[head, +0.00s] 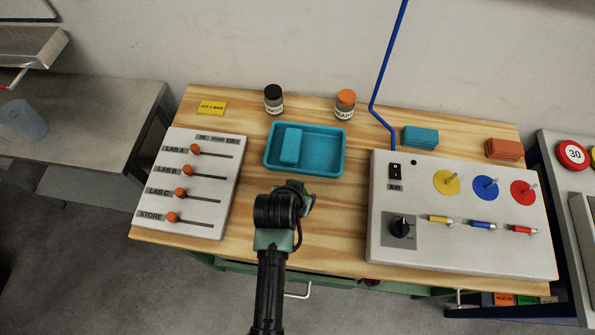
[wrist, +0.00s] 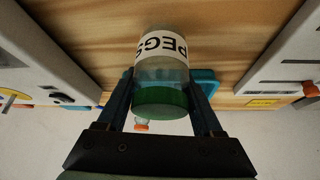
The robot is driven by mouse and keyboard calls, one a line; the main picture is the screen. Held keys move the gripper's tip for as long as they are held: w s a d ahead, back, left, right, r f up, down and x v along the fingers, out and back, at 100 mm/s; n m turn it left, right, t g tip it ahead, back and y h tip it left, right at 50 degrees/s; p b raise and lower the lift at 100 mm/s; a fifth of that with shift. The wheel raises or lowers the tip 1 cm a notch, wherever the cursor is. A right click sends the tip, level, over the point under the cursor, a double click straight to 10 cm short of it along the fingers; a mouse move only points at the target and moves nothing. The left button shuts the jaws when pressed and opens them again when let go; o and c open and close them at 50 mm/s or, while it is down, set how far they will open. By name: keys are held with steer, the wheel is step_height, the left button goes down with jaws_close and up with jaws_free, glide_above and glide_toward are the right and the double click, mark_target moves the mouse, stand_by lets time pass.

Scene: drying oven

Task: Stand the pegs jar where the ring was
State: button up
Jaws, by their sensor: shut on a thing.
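The pegs jar (wrist: 162,72) shows in the wrist view, a clear jar with a white PEGS label and a green lid. My gripper (wrist: 160,108) is shut on it, one finger on each side near the lid. The wrist view is upside down, and the jar looks roughly upright in it. In the head view my gripper (head: 292,195) is over the middle of the wooden bench (head: 330,235), in front of the blue tray, and my arm hides the jar. I cannot tell the jar's height above the bench. I see no ring that I can identify.
The blue tray (head: 322,172) holds a teal block (head: 291,146). A black-lidded jar (head: 273,99) and an orange-lidded jar (head: 345,103) stand behind it. A slider panel (head: 205,185) is left; a control box (head: 460,250) is right.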

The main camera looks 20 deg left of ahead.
steer(key=shift+f, duration=1.9)
steer(key=shift+f, duration=0.2)
steer(key=o, duration=1.4)
steer(key=shift+r, duration=0.1)
steer(key=shift+s+r, duration=0.1)
steer(key=shift+r, duration=0.1)
steer(key=v, duration=1.1)
steer(key=shift+s+r, duration=0.2)
steer(key=shift+r, duration=0.15)
